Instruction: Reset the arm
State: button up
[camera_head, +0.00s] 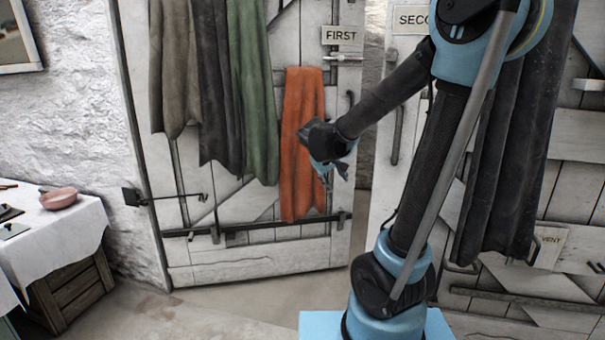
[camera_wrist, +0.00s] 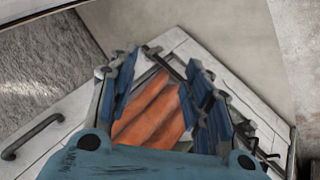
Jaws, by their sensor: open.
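My gripper (camera_head: 331,176) hangs in the middle of the head view, in front of the orange cloth (camera_head: 303,130) on the door marked FIRST. My arm reaches from the lower right up and then down to the left to it. In the wrist view my gripper (camera_wrist: 163,95) has its two blue-padded fingers apart. The orange cloth (camera_wrist: 150,115) shows between and behind the fingers. Nothing is seen held. I cannot tell from these views how far the gripper is from the cloth.
The white plank door (camera_head: 250,257) marked FIRST also carries brown, black and green cloths. A second white door (camera_head: 575,130) with dark cloth stands at right. A table with white cloth (camera_head: 75,240) and a pink bowl (camera_head: 58,198) stands at left. Floor is clear between.

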jog(key=s+d+f+m+g+y, duration=0.1)
jog(key=s+d+f, duration=0.1)
jog(key=s, duration=0.7)
jog(key=s+d+f+m+g+y, duration=0.1)
jog(key=s+d+f+m, duration=0.1)
jog(key=s, duration=0.7)
jog(key=s+d+f+m+g+y, duration=0.2)
jog(key=s+f, duration=0.3)
jog(key=s, duration=0.4)
jog(key=shift+s+d+f, duration=0.15)
jog(key=shift+s+d, duration=0.2)
jog(key=shift+d, duration=0.5)
